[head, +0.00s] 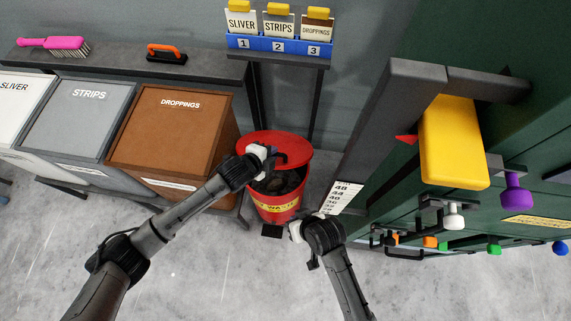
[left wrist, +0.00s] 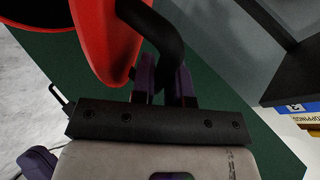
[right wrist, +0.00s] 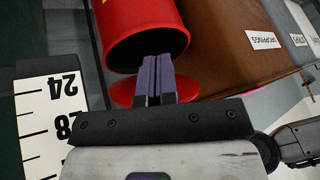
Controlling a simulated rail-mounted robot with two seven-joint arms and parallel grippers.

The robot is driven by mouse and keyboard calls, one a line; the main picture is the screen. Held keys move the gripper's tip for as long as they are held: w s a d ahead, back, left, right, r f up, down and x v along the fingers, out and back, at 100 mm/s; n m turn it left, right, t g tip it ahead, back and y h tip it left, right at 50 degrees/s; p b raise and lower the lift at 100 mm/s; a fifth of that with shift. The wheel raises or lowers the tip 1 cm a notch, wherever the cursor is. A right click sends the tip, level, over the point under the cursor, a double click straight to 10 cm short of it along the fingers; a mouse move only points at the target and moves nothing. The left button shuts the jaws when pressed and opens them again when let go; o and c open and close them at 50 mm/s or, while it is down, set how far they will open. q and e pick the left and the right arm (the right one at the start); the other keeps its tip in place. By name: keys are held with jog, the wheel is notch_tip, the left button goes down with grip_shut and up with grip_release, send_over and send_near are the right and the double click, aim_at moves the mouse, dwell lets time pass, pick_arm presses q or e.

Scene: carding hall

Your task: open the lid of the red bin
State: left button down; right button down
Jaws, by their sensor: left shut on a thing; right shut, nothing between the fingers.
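The red bin (head: 273,216) stands on the floor with a yellow WASTE label. Its red lid (head: 292,143) is raised and tilted back, leaving the mouth open with dark contents (head: 287,182) showing. My left gripper (head: 268,152) is at the lid; in the left wrist view its purple fingers (left wrist: 165,78) are shut on the curved black handle (left wrist: 157,30) of the lid (left wrist: 105,40). My right gripper (head: 297,228) is by the bin's front right, shut and empty. In the right wrist view its fingers (right wrist: 155,75) point toward the bin (right wrist: 135,22) and lid (right wrist: 124,88).
A brown DROPPINGS bin (head: 165,130) stands left of the red bin, under a shelf with a pink brush (head: 55,44). A blue card rack (head: 278,46) is behind. A green machine (head: 530,140) with a yellow block (head: 452,140) fills the right. Floor in front is clear.

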jog(key=w+a+f+m+t+y, duration=0.1)
jog(key=w+a+f+t+y, duration=0.15)
jog(key=a+f, duration=0.45)
jog(key=m+t+h, duration=0.6)
jog(key=m+t, duration=0.9)
jog(key=m, duration=0.5)
send_near(286, 166)
jog(key=x, duration=0.3)
jog(key=r+x, duration=0.1)
jog(key=x, duration=0.2)
jog(key=r+x, duration=0.1)
jog(key=x, duration=0.2)
jog(key=shift+r, duration=0.25)
